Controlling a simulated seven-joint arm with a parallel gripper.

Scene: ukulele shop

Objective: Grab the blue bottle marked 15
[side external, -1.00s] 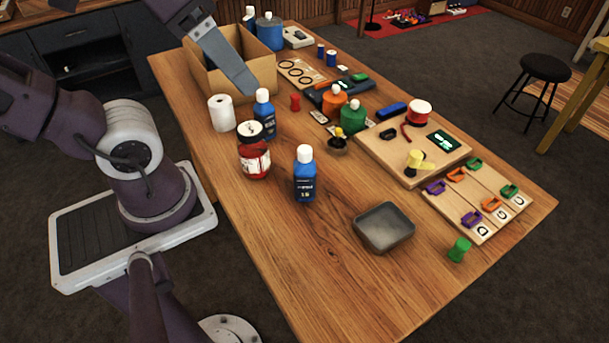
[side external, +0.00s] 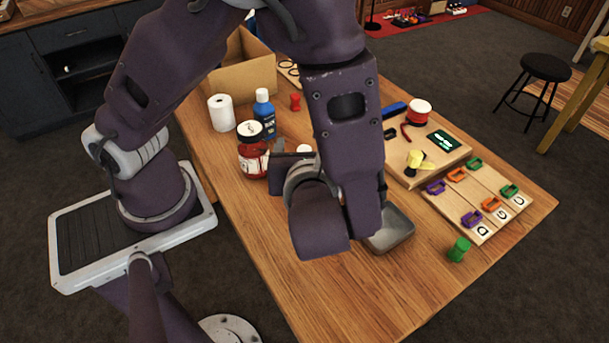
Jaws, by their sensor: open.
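The front blue bottle is almost wholly hidden behind my arm in the side external view. Only its white cap (side external: 304,148) shows, just above my wrist, and its label cannot be read now. My gripper (side external: 290,159) shows only in part as a dark piece at the wrist, close to that cap. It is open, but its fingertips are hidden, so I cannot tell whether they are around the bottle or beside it. A second blue bottle (side external: 264,112) with a white cap stands upright farther back, apart from my gripper.
A red jar (side external: 252,160) with a dark lid stands just left of my gripper. A white roll (side external: 221,113) and a cardboard box (side external: 245,78) are behind it. A grey tray (side external: 398,232) is partly hidden by my arm. The table's front (side external: 300,290) is clear.

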